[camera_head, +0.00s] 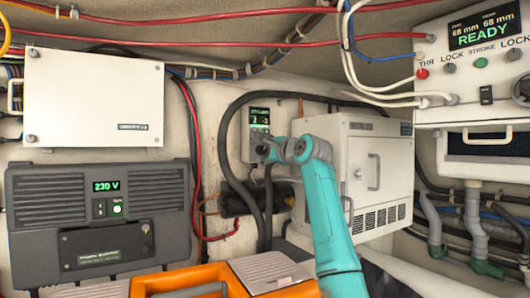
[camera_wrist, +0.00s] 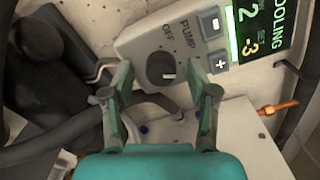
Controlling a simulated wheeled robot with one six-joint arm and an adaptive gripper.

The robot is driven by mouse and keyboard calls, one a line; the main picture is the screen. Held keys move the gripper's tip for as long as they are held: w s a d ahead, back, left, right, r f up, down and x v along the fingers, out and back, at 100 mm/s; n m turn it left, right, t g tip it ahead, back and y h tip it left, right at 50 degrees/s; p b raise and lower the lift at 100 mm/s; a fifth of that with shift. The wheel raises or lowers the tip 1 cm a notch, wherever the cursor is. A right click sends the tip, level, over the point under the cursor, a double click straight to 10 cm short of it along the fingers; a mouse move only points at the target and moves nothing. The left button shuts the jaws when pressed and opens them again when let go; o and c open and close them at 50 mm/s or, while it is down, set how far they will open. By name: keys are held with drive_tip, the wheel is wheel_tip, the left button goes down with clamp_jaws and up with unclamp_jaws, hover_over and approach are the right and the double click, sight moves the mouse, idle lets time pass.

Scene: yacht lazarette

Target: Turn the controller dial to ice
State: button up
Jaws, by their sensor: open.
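The controller (camera_head: 259,119) is a pale panel on the back wall, with a small lit display in the head view. In the wrist view its dark round dial (camera_wrist: 160,68) carries a white pointer mark. The words OFF and PUMP are printed beside the dial; no ice label is readable. The display (camera_wrist: 258,28) reads COOLING, with 2 and -3. My gripper (camera_wrist: 160,82) is open, its two fingers on either side of the dial, apparently without touching it.
A white cabinet (camera_head: 352,137) with a handle stands right of the controller. Black hoses (camera_head: 233,112) run close by, and a dark cylinder (camera_head: 238,198) sits below. An orange case (camera_head: 200,275) is in front; a grey 230 V unit (camera_head: 50,235) is at left.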

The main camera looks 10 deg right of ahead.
drive_tip(key=v, duration=1.2)
idle(0.4)
